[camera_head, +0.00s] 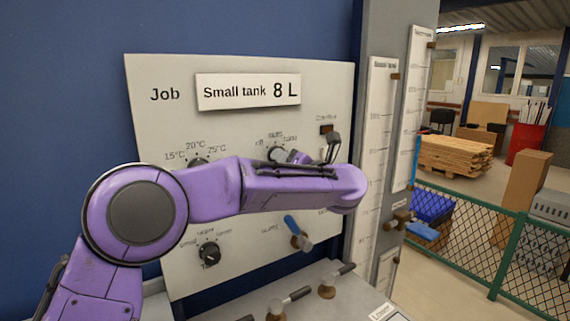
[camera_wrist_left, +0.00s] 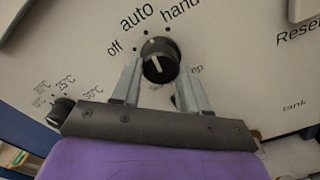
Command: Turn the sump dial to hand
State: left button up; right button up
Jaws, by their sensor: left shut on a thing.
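The sump dial is a round black knob on the pale panel, under the labels off, auto and hand. It shows in the left wrist view (camera_wrist_left: 160,58) and, partly hidden, in the head view (camera_head: 275,153). My left gripper (camera_wrist_left: 160,68) is shut on the dial, one finger on each side. A short white line shows on the dial's face, but I cannot tell surely which label it points at. In the head view my left gripper (camera_head: 285,156) is at the dial, partly covered by my purple arm. My right gripper is not in view.
A temperature dial (camera_head: 198,163) is to the left and another black dial (camera_head: 208,253) is lower. A blue-handled valve (camera_head: 297,232) is below my arm. Levers (camera_head: 327,288) stand on the ledge in front. Tall gauges (camera_head: 378,130) are at the right.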

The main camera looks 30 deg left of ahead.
pick_arm(q)
jog(key=m+p, duration=0.2)
jog(key=m, duration=0.5)
jog(key=shift+d+f+m+p, duration=0.1)
jog(key=shift+d+m+p, duration=0.05)
jog(key=shift+m+p, duration=0.15)
jog(key=shift+s+f, duration=0.1)
dwell(0.4)
jog(key=o, duration=1.1)
jog(key=shift+c, duration=0.2)
jog(key=shift+d+r, duration=0.25)
jog(key=shift+d, duration=0.05)
jog(key=b+v, duration=0.4)
jog(key=v, duration=0.6)
jog(key=shift+s+d, duration=0.15)
